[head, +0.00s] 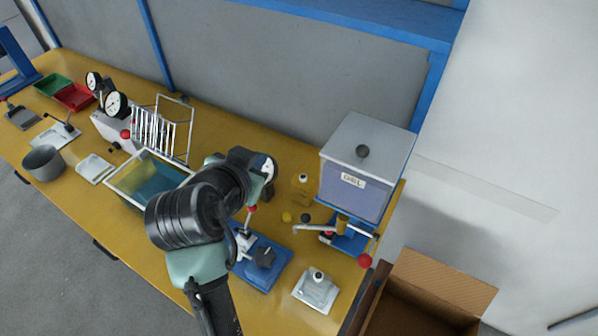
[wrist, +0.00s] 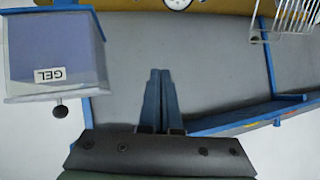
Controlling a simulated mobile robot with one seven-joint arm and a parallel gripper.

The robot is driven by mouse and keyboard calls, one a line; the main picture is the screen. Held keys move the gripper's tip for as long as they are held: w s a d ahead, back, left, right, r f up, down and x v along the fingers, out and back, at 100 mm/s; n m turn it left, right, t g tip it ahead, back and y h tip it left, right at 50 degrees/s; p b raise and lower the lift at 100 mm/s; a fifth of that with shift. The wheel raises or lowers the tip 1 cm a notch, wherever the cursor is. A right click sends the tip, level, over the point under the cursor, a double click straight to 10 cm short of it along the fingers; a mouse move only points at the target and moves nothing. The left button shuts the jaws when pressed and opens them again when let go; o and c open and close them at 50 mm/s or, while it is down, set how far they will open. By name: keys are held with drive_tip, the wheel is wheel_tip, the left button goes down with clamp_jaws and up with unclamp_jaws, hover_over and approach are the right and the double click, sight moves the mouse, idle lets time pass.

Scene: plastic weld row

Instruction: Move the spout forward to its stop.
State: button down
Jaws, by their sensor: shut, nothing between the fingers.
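The gel dispenser (head: 350,185) is a grey-blue box with a lid, a black knob and a GEL label, at the right end of the bench. A thin metal spout (head: 312,228) seems to stick out to the left below it. A lever with a red ball (head: 365,260) hangs at its lower right. The box also shows at the upper left of the wrist view (wrist: 55,60); its spout is not seen there. My gripper (wrist: 160,72) is shut and empty, apart from the dispenser. In the head view my arm hides its fingertips.
A blue-based fixture (head: 272,272) stands left of the dispenser, with a small white plate (head: 316,290) in front. A clear bin (head: 150,180) and a wire rack (head: 160,130) stand farther left. An open cardboard box (head: 440,285) lies right of the bench. A blue shelf (head: 380,22) runs above.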

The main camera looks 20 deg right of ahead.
drive_tip(key=s+d+f+m+g+h+p, duration=0.1)
drive_tip(key=s+d+f+m+g+p, duration=0.15)
drive_tip(key=s+f+g, duration=0.35)
hover_over(318, 226)
drive_tip(key=w+a, duration=0.2)
drive_tip(key=shift+t+h, duration=0.3)
drive_tip(key=shift+t, duration=0.1)
drive_tip(key=f, duration=0.9)
drive_tip(key=shift+s+d+p, duration=0.2)
drive_tip(key=shift+p, duration=0.2)
